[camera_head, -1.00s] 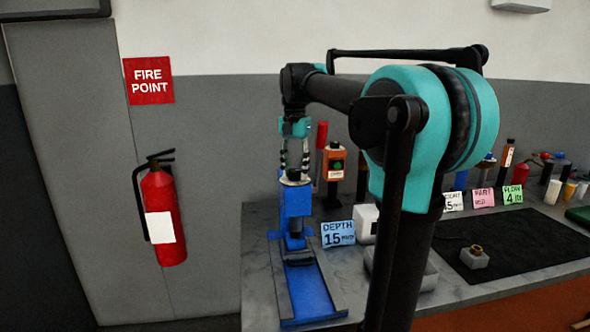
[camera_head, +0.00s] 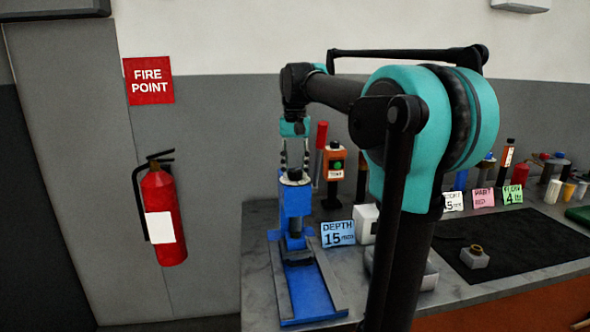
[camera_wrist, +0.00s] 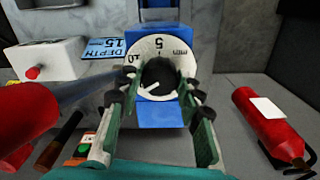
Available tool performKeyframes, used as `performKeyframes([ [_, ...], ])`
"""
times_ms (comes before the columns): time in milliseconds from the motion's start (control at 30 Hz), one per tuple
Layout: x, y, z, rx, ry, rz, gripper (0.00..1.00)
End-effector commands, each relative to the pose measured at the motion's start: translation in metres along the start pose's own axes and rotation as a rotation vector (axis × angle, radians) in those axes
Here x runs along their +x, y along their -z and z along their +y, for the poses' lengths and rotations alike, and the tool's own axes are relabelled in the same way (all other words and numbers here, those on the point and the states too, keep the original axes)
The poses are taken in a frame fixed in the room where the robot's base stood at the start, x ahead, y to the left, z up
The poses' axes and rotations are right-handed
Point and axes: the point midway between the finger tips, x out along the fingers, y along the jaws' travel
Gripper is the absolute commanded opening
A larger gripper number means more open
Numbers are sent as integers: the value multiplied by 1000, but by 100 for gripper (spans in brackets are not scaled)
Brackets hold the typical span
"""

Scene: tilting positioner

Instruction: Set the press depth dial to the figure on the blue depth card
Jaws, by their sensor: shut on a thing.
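The blue depth card (camera_head: 338,233) reads "DEPTH 15 mm" and stands on the bench right of the blue press (camera_head: 297,205). It also shows upside down in the wrist view (camera_wrist: 102,47). The press depth dial (camera_wrist: 172,53) has a white face on top of the press; it appears inverted, with 5 at the top and 10 at the upper left. Its dark knob (camera_wrist: 158,74) has a white pointer toward the picture's lower left, beyond the 10. The figure there cannot be read. My gripper (camera_wrist: 158,88) points down over the dial, its fingers shut on the knob's two sides.
An orange control box (camera_head: 334,161) and a red cylinder (camera_head: 321,135) stand just right of my gripper. A white box with a red button (camera_wrist: 34,72) is beside the card. A red fire extinguisher (camera_head: 164,215) hangs left. A black mat (camera_head: 520,245) lies right.

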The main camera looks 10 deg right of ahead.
Motion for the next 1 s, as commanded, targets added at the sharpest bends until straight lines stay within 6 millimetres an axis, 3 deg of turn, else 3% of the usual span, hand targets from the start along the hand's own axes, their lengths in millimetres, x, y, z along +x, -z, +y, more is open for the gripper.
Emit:
performKeyframes([
  [167, 0, 0, 0, 0, 0, 0, 7],
  [200, 0, 0, 0, 0, 0, 0, 38],
  [367, 0, 0, 0, 1, 0, 0, 56],
  [733, -5, 0, 0, 2, 0, 0, 56],
  [1000, -50, 0, 0, 2, 0, 0, 56],
])
